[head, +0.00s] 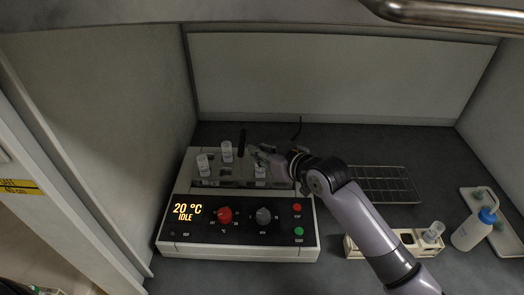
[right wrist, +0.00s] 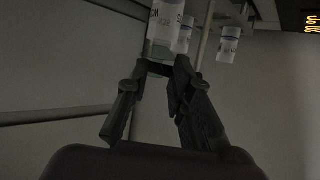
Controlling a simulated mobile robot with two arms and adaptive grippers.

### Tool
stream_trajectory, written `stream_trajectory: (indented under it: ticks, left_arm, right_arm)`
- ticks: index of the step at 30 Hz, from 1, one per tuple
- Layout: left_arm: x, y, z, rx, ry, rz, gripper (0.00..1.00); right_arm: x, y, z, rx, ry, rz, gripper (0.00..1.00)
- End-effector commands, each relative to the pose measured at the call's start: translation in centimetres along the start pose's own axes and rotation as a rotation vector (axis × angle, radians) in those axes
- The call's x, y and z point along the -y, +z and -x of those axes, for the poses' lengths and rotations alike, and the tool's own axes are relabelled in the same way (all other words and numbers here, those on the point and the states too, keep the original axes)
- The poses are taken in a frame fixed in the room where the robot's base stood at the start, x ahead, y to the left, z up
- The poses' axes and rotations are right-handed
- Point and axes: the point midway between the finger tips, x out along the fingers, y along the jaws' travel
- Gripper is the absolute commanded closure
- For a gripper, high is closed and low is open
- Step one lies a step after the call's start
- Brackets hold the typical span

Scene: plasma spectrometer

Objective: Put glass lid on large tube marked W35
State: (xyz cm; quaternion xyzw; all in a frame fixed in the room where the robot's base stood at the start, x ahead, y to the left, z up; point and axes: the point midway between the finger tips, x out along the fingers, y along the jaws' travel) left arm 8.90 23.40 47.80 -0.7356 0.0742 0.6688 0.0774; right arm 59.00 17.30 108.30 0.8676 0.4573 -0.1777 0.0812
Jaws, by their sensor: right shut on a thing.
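My right gripper (head: 257,156) reaches in from the right over the heating block (head: 240,249). It is at the top of a labelled white tube (head: 260,171) standing in the block. In the right wrist view my right gripper (right wrist: 160,68) has its fingertips together at the clear end of a labelled tube (right wrist: 165,22). It is shut on what seems to be the glass lid, which is small and mostly hidden there. I cannot tell whether lid and tube touch. The W35 marking cannot be read on any tube. My left gripper is not in view.
Two other tubes, one farther back (head: 227,151) and one at the left (head: 203,165), stand in the block. The block's display reads 20 °C, IDLE. A wooden rack (head: 356,251), a wire rack (head: 385,185) and a wash bottle (head: 471,233) are at the right.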

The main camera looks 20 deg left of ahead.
Motion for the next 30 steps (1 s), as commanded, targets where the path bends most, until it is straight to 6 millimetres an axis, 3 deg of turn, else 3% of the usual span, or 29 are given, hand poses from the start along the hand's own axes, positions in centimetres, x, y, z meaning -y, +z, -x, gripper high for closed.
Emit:
stream_trajectory:
  ticks: [14,15,23,30]
  left_arm:
    - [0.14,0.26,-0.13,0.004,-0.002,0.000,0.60]
    - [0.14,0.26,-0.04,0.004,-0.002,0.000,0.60]
    - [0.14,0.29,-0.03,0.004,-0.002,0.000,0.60]
    - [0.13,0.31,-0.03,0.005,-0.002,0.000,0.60]
  right_arm:
    - [-0.02,1.03,-0.41,0.000,0.000,0.000,0.90]
    - [-0.01,0.90,-0.36,-0.001,0.000,0.001,0.77]
    - [-0.02,0.87,-0.35,-0.001,0.000,0.001,0.59]
    - [-0.02,0.85,-0.35,-0.001,0.000,0.001,0.59]
